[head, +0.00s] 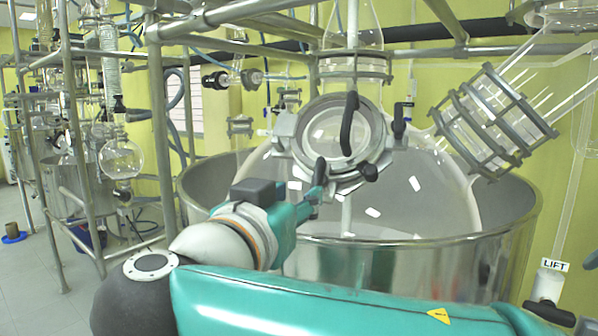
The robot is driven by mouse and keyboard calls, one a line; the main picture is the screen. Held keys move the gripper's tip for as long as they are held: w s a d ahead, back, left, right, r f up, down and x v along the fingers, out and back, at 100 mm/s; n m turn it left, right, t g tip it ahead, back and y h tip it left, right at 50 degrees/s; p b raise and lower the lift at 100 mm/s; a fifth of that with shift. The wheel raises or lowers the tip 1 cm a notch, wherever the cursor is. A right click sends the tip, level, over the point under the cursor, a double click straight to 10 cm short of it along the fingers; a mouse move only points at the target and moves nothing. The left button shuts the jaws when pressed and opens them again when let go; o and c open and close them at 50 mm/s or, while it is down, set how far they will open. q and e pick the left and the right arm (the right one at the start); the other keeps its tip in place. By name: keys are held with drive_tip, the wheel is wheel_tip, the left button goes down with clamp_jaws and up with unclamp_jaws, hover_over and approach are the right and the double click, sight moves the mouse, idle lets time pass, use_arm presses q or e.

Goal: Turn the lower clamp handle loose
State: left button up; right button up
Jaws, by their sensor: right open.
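The glass reactor (405,200) has a round port (340,138) ringed by a grey metal clamp. A black clamp handle (368,172) sticks out at the ring's lower right. A curved black handle (350,122) crosses the port's window. My right gripper (318,180) is at the ring's lower left edge, open, with its dark fingers pointing up. It is left of the lower right handle, with a gap between them. My fingers overlap the ring in the picture, and I cannot tell whether they touch anything. My left gripper is not in view.
The steel vessel (500,235) surrounds the reactor. A caged glass tube (490,125) slants at the right. A metal frame post (160,130) stands at the left, and a rail crosses above the port.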

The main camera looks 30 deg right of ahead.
sight(315, 180)
drive_tip(key=p+x, duration=0.3)
drive_tip(key=x, duration=0.7)
drive_tip(key=shift+w+d, duration=0.25)
drive_tip(key=shift+d, duration=0.1)
clamp_jaws()
